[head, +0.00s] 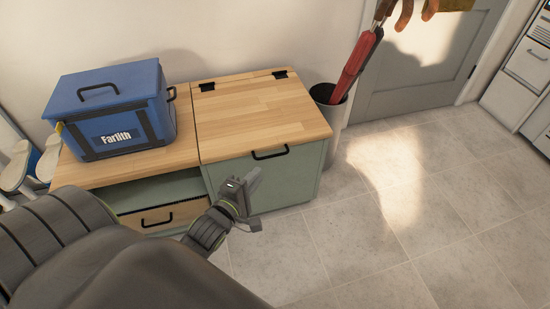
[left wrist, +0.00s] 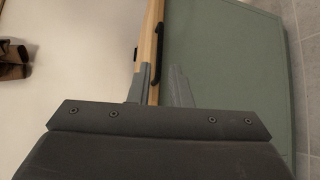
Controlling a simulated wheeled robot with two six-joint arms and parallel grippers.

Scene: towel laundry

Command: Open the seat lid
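The seat lid (head: 258,112) is a light wood panel on the right half of the bench. It lies flat and closed, with two black hinges along its back edge. A black handle (head: 270,153) sits at its front edge, above the pale green front panel (head: 285,180). My left gripper (head: 254,201) is in front of that panel, below and left of the handle, its fingers apart and empty. In the left wrist view, the open fingers (left wrist: 160,84) point toward the lid edge (left wrist: 150,45) and the handle (left wrist: 158,43). My right gripper is not in view.
A blue box (head: 115,105) labelled "Farlith" stands on the bench's left half, beside the lid. Below it are an open shelf and a wooden drawer (head: 162,216). A bin (head: 332,115) with a red umbrella (head: 356,62) stands right of the bench. The tiled floor (head: 400,220) is clear.

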